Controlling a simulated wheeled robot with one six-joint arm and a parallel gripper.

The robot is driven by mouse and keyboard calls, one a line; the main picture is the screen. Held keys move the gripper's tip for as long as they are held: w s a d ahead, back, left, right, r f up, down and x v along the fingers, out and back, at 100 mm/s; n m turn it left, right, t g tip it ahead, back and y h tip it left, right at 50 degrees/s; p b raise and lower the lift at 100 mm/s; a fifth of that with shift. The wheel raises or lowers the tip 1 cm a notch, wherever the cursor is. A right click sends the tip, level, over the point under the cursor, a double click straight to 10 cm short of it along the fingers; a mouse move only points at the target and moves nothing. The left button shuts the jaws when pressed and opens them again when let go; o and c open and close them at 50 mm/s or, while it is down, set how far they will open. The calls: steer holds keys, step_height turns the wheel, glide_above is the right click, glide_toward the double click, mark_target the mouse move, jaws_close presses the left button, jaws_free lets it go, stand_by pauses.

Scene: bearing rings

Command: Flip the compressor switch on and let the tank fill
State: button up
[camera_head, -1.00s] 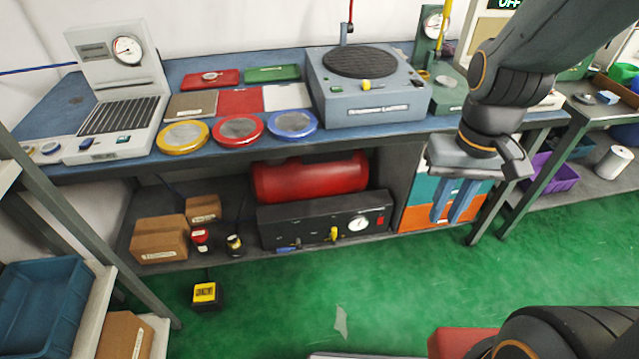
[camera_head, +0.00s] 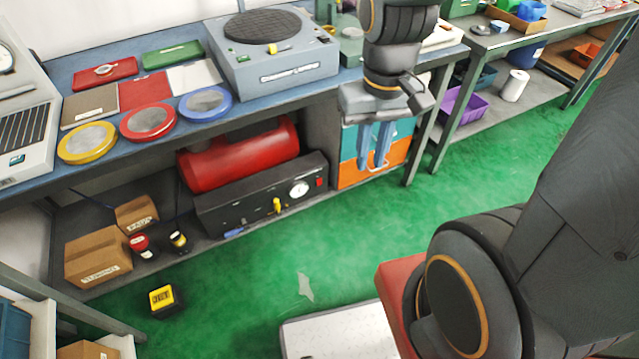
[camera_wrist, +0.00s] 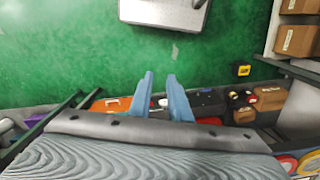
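The compressor sits on the shelf under the bench in the head view. It has a red tank (camera_head: 240,157) behind a black front panel (camera_head: 250,208). The panel carries a round white gauge (camera_head: 299,188), a small red switch (camera_head: 320,183) near its right end, a yellow valve handle (camera_head: 277,205) and a blue handle (camera_head: 234,232) low down. The switch's position is too small to tell. My gripper (camera_head: 374,164) points down in front of the orange and teal drawers, right of the panel. Its two blue fingers are apart and empty, as the wrist view (camera_wrist: 160,78) shows too.
Cardboard boxes (camera_head: 98,257) and small bottles (camera_head: 179,241) stand left of the compressor. A yellow-black block (camera_head: 163,301) lies on the green floor. The blue bench top (camera_head: 62,187) overhangs the shelf. The floor before the panel is largely clear.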

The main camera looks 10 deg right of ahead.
steer(key=shift+w+f, duration=0.1)
jaws_close()
steer(key=w+d+f+m+t+b, duration=0.2)
steer(key=w+f+m+b, duration=0.2)
steer(key=w+f+b, duration=0.65)
steer(key=w+d+f+m+t+b, duration=0.25)
steer(key=w+f, duration=0.55)
steer(key=f, duration=0.7)
steer(key=w+f+m+t+b, duration=0.1)
steer(key=w+f+m+b, duration=0.1)
steer(key=f, duration=0.6)
steer(key=w+f+m+t+y+b, duration=0.1)
steer(key=w+f+m+b, duration=0.2)
steer(key=w+f+b, duration=0.2)
steer(key=w+f+m+t+y+b, duration=0.1)
steer(key=w+f+m+t+b, duration=0.1)
steer(key=f+b, duration=0.5)
steer(key=shift+w+a+f+m, duration=0.35)
steer(key=shift+w+f+m, duration=0.5)
steer(key=shift+f, duration=2.1)
steer(key=shift+w, duration=0.1)
